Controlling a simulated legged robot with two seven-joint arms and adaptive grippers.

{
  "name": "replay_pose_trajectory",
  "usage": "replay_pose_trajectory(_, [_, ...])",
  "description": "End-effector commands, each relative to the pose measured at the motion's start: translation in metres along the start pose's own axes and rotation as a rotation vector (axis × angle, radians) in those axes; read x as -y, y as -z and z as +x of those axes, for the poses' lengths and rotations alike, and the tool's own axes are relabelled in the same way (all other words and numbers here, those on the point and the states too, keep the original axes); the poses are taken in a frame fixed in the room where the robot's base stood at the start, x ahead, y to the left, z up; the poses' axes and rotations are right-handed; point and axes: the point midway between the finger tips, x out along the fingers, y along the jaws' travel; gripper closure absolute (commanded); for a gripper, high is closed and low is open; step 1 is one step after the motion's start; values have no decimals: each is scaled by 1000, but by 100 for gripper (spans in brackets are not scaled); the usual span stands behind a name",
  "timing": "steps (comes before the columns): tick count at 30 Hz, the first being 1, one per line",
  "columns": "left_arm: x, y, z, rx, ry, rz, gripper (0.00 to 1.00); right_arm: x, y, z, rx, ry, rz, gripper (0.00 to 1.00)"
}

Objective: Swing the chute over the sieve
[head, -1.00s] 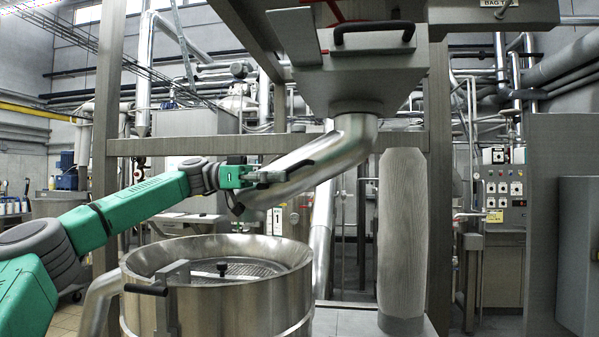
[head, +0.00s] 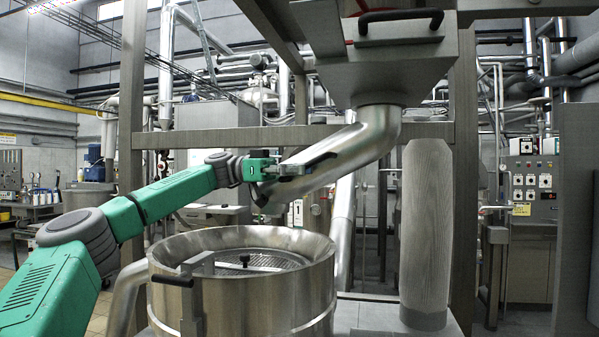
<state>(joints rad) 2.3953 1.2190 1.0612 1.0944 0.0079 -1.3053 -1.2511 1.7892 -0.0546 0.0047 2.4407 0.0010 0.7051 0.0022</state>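The chute (head: 345,152) is a bent bright metal pipe. It comes out under the grey hopper (head: 385,75) and slopes down to the left. Its lower end appears above the back of the sieve's rim in the picture; I cannot tell if it is straight over the opening. The sieve (head: 285,287) is a round steel drum with an open top and a mesh inside. My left gripper (head: 285,172) is at the chute's lower end, its dark fingers on the pipe, seemingly closed around it. The far finger is partly hidden. My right gripper is not in view.
A pale ribbed sleeve (head: 426,230) stands upright right of the sieve. Steel frame posts (head: 465,190) and a crossbeam (head: 235,137) surround the hopper. A dark clamp handle (head: 172,281) sticks out at the sieve's front left. A control panel (head: 531,185) is at the right.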

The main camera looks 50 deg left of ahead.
Motion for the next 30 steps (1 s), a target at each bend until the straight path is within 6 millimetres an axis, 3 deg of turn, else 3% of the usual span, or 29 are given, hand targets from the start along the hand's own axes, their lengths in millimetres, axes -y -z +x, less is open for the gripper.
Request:
replay_pose_trajectory(7, [0, 0, -20, 2, 2, 0, 68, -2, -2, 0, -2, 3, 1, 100])
replay_pose_trajectory(18, [6, -3, -100, -1, 4, -3, 68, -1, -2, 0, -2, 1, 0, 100])
replay_pose_trajectory(24, [6, -3, -118, -1, 2, -3, 68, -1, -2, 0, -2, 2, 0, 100])
replay_pose_trajectory(30, [5, -2, -121, 0, 0, -2, 68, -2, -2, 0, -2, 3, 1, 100])
